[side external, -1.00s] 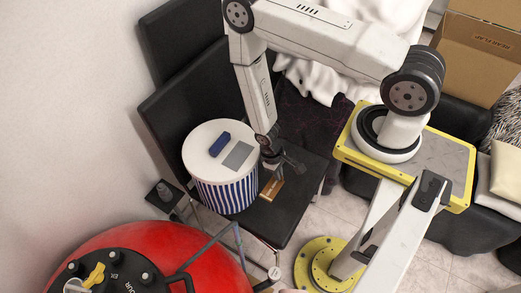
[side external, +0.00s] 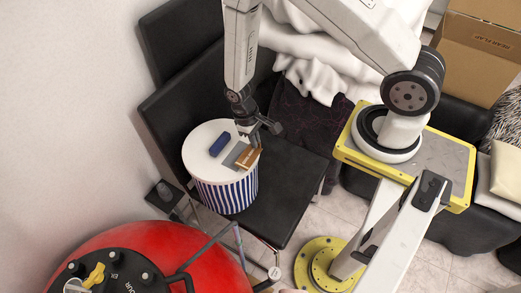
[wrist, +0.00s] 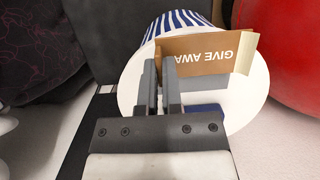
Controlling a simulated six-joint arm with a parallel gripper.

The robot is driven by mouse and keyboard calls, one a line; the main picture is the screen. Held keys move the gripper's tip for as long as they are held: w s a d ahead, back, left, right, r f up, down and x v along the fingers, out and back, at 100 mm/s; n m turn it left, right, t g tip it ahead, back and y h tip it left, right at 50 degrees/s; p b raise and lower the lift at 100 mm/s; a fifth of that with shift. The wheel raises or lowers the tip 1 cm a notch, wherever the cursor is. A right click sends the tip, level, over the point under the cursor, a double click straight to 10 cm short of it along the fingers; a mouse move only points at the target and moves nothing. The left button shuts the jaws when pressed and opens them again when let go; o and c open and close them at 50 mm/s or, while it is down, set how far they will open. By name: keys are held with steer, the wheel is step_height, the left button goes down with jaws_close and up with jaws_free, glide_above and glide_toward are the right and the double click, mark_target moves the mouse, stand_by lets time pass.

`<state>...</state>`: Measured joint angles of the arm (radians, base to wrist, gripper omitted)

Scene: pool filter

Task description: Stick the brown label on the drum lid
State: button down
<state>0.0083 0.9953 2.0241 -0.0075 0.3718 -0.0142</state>
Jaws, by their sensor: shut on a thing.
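The brown label (side external: 248,158) is held by my gripper (side external: 255,146) over the right edge of the drum lid (side external: 202,165). In the wrist view the label (wrist: 215,48) reads "GIVE AWA", upside down, with its left end at my gripper's fingers (wrist: 160,68). My gripper is shut on it. The lid is white and round, on a blue-and-white striped drum (side external: 226,195). A grey rectangle (side external: 231,157) on the lid is partly covered by the label in this view. I cannot tell whether the label touches the lid.
A dark blue block (side external: 220,144) lies on the lid behind the grey rectangle. The drum stands on a black chair (side external: 290,185), whose seat is bare to the right. A red rounded tank (side external: 150,245) is in front. A small black stand (side external: 163,196) is at left.

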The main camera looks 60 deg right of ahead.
mark_target(244, 145)
steer(key=w+r, duration=0.1)
steer(key=w, duration=0.1)
steer(key=w+r, duration=0.2)
steer(key=shift+w+d+r, duration=0.1)
steer(key=shift+w+d, duration=0.05)
steer(key=shift+d, duration=0.05)
steer(key=shift+f, duration=0.2)
steer(key=shift+w+x, duration=0.2)
steer(key=shift+x, duration=0.6)
steer(key=shift+w+x, duration=0.2)
steer(key=shift+x, duration=0.55)
steer(key=shift+w+x, duration=0.15)
steer(key=shift+x, duration=0.65)
steer(key=shift+f, duration=0.6)
steer(key=c, duration=0.7)
jaws_free()
steer(key=shift+r, duration=0.15)
steer(key=v, duration=0.7)
steer(key=shift+r, duration=0.25)
steer(key=shift+r, duration=0.1)
